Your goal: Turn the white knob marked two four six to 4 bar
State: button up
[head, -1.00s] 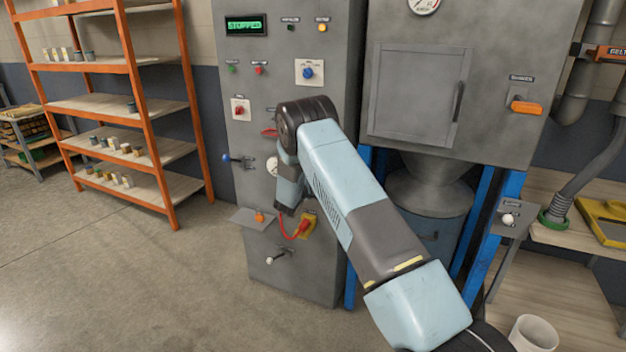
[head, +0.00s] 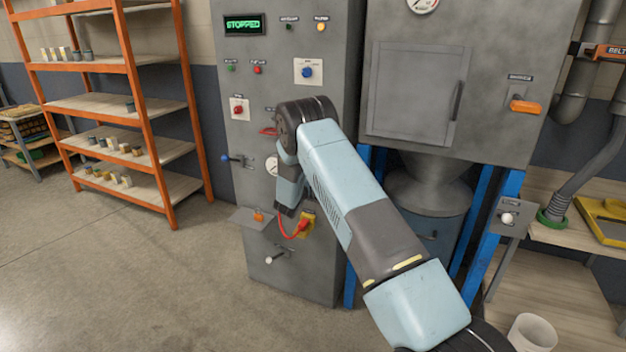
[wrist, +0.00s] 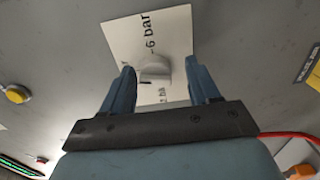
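The white knob (wrist: 155,70) shows in the wrist view on a white plate (wrist: 122,38) fixed to the grey cabinet. "6 bar" reads above it on the plate, and a partly hidden mark ending in "ba" shows below it. I cannot tell exactly where the knob points. My gripper (wrist: 160,75) is open, its two blue fingers on either side of the knob with a gap at each side. In the head view my arm hides the knob and my fingers.
The cabinet (head: 235,100) carries a "STOPPED" display (head: 244,24), a blue knob (head: 307,72), a red knob (head: 238,110) and a blue lever (head: 232,159). A red cable (head: 285,230) runs to a red plug (head: 305,226). An orange rack (head: 140,120) stands left; the floor before it is clear.

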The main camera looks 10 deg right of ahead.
jog(key=shift+a+r, duration=0.1)
jog(key=shift+a, duration=0.05)
jog(key=v, duration=1.3)
jog(key=shift+s+a, duration=0.2)
jog(key=shift+s, duration=0.05)
